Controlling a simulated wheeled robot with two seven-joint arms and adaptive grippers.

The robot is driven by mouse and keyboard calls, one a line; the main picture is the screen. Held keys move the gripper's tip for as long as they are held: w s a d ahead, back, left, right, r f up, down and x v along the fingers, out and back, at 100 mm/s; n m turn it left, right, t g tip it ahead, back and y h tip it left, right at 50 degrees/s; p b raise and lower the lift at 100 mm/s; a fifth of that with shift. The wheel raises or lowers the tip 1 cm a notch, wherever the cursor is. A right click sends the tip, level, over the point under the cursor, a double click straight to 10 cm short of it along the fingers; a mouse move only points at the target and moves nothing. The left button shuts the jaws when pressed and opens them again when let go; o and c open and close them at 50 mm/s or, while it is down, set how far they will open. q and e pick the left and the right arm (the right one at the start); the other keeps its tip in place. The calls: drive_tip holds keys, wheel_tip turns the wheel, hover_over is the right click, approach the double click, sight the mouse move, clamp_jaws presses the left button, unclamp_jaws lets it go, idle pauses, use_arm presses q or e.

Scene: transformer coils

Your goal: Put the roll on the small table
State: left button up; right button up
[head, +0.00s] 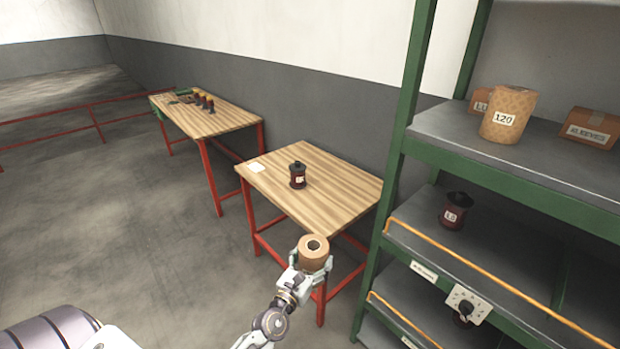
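The roll (318,262) is a tan cylinder with a dark hole in its top. My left gripper (311,259) is shut around it and holds it upright in the air. In the picture the roll overlaps the near corner of the small table (325,185), on the near side of the wooden top. The table has red legs. A dark red coil (298,178) with a white label stands on it, and a white paper (257,167) lies at its left corner. My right gripper is not in view.
A green-framed shelf (401,130) stands close on the right, with a roll marked 120 (507,115), boxes and a dark coil (454,212). A longer table (230,118) with several small items stands behind left. The tabletop's front and right are clear.

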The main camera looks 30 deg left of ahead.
use_arm(q)
drive_tip(key=w+a+r+m+h, duration=0.1)
drive_tip(key=w+a+r, duration=0.5)
drive_tip(key=a+r, duration=0.2)
drive_tip(key=w+a+r+h, duration=0.1)
drive_tip(key=w+a+r, duration=0.6)
drive_tip(key=a+r, duration=0.2)
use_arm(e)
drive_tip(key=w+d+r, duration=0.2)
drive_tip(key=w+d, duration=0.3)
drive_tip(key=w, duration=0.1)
use_arm(q)
wheel_tip(320, 180, down, 10)
drive_tip(key=b, duration=0.9)
drive_tip(key=shift+s+d, duration=0.2)
drive_tip(key=shift+d, duration=0.15)
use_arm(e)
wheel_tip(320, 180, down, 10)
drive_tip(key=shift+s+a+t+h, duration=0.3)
use_arm(q)
drive_tip(key=shift+f+b, duration=0.4)
drive_tip(key=shift+b, duration=0.25)
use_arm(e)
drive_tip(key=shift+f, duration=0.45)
